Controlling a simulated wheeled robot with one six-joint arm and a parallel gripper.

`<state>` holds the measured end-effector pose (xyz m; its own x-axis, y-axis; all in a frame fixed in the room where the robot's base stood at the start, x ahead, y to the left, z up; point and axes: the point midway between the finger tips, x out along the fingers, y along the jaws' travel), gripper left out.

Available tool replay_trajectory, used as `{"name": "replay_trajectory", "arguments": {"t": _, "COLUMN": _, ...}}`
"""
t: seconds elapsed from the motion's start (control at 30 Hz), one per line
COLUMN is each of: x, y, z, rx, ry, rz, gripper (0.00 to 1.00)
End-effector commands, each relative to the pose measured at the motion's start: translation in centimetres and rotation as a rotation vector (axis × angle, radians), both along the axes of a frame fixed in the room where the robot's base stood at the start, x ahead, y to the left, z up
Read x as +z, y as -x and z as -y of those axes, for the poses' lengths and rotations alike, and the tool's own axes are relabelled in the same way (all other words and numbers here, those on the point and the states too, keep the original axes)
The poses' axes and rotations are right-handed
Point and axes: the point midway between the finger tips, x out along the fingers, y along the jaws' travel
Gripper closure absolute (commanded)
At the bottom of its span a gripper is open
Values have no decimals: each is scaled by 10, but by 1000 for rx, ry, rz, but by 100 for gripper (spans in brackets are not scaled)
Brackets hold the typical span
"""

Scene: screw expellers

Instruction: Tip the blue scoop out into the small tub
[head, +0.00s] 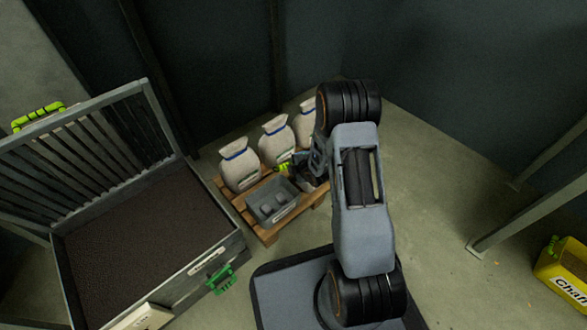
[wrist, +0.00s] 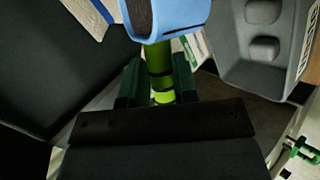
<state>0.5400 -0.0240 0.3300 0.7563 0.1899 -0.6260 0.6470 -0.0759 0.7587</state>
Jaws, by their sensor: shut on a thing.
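The blue scoop (wrist: 178,20) shows at the top of the wrist view, with dark brown material visible in its bowl. My gripper (wrist: 158,78) is shut on the scoop's bright green handle (wrist: 160,62). A grey tub (wrist: 235,72) with raised grey lumps inside lies to the right of the scoop in the wrist view. In the head view, the grey tub (head: 284,212) sits on the wooden pallet, with my gripper behind it to the right. My arm hides the scoop's bowl there. The scoop's exact tilt is hard to tell.
Several white sacks with blue ties (head: 239,168) stand along the back of the pallet (head: 266,236). A large grey bin (head: 215,252) of dark brown material is at left. A yellow container (head: 562,270) and metal posts are at right.

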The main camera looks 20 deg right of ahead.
Motion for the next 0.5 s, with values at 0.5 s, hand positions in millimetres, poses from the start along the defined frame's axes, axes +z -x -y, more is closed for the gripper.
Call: {"name": "replay_trajectory", "arguments": {"t": 0.5, "x": 25, "y": -9, "z": 20, "rx": -3, "ry": -312, "rz": -140, "gripper": 100}}
